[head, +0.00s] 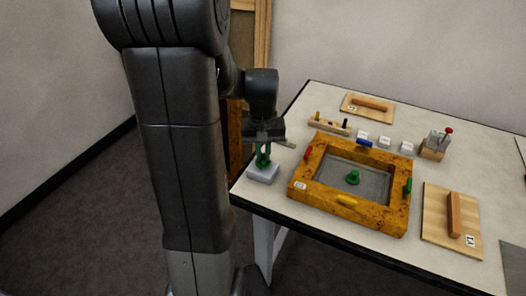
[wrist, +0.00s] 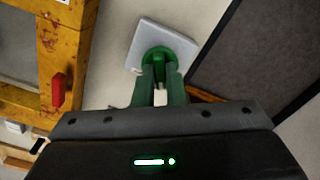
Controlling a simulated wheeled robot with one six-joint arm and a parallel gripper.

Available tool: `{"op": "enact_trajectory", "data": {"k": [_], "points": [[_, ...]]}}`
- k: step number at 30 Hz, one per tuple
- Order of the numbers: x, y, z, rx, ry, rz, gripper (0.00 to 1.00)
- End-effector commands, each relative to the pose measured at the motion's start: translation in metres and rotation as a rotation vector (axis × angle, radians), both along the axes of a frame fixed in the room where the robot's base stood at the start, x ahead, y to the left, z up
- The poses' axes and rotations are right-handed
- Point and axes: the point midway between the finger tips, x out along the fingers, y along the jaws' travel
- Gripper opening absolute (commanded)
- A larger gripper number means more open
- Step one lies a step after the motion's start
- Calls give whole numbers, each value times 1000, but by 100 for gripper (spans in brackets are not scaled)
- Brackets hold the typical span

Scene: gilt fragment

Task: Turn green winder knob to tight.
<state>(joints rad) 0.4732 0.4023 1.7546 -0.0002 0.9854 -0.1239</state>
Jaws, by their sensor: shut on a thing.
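A green knob (wrist: 165,52) with a round base stands on a pale grey block (wrist: 140,45). In the head view the block (head: 263,175) sits at the table's left front corner. My gripper (head: 263,157) points down over it and is shut on the green knob. In the wrist view my gripper's two greenish fingers (wrist: 160,80) reach to the knob and hide part of it. Any tight mark or pointer on the knob cannot be made out.
A wooden frame (head: 373,218) with coloured side pieces and another green knob (head: 353,177) inside stands just right of the block. Wooden boards (head: 436,220), white small blocks (head: 384,142) and a red-topped stand (head: 434,145) lie beyond. The table's left edge is close to the block.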

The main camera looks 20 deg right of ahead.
Motion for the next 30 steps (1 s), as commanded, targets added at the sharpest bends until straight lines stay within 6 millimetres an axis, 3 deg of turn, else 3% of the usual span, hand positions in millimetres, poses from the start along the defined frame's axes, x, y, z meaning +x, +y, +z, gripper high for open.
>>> {"op": "enact_trajectory", "data": {"k": [12,13,16,25,30], "points": [[0,0,1,-1,-2,-8,0],[0,0,1,-1,-2,-8,15],[0,0,1,-1,-2,-8,33],[0,0,2,-1,-2,-7,33],[1,-1,20,-3,-5,-7,33]]}}
